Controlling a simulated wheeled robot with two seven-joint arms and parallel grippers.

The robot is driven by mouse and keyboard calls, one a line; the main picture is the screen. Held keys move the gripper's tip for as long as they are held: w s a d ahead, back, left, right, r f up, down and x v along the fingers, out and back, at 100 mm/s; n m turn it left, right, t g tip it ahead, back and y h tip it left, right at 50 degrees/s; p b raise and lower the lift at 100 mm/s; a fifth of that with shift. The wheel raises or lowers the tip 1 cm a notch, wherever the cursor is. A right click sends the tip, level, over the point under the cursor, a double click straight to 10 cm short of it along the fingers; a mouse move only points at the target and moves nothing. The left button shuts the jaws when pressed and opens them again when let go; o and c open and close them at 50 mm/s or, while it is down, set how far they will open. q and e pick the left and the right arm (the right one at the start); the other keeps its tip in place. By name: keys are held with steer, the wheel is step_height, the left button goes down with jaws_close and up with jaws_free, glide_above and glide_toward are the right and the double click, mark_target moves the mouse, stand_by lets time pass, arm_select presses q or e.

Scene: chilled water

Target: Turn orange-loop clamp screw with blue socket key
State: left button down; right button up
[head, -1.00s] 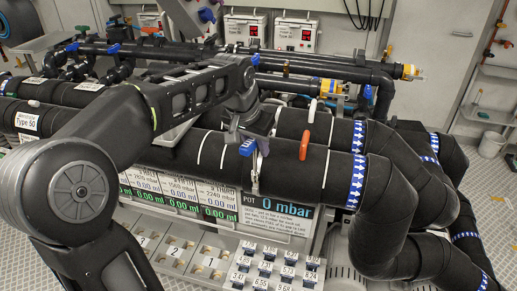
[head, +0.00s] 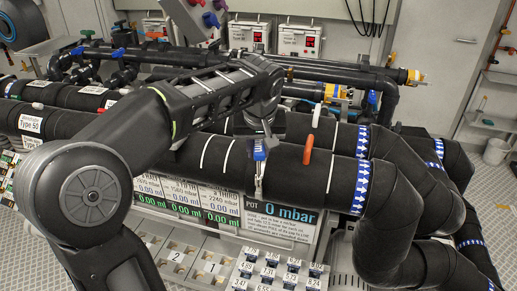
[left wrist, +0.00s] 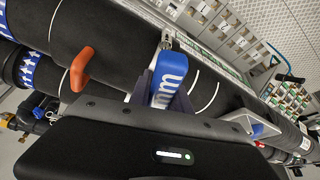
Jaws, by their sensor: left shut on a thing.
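The blue socket key (head: 259,150) stands close to upright at the metal clamp (head: 258,184) on the front black pipe. In the left wrist view the blue key (left wrist: 171,80) has white marks, and its far end meets or overlaps the metal clamp part (left wrist: 165,40). I cannot tell whether its socket sits on the screw. My left gripper (head: 267,128) is shut on the key, its fingers partly hidden by the wrist. The orange loop (head: 308,149) sits on the same pipe, right of the key; it also shows in the left wrist view (left wrist: 81,68). My right gripper is not in view.
A white loop (head: 316,115) is on the pipe behind. A display panel (head: 283,222) and a rack of small labelled blocks (head: 270,268) lie below the front pipe. Blue-and-white arrow bands (head: 361,185) mark the pipes at right.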

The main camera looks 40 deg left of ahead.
arm_select(q)
steer(key=shift+f+b, duration=0.25)
steer(key=shift+b, duration=0.1)
stand_by(1.2)
steer(key=shift+f+b, duration=0.85)
steer(key=shift+b, duration=0.1)
stand_by(0.5)
steer(key=shift+m+t, duration=0.3)
steer(key=shift+m, duration=0.4)
steer(key=shift+h, duration=0.3)
steer(key=shift+w+d+m, duration=0.1)
steer(key=shift+m, duration=0.5)
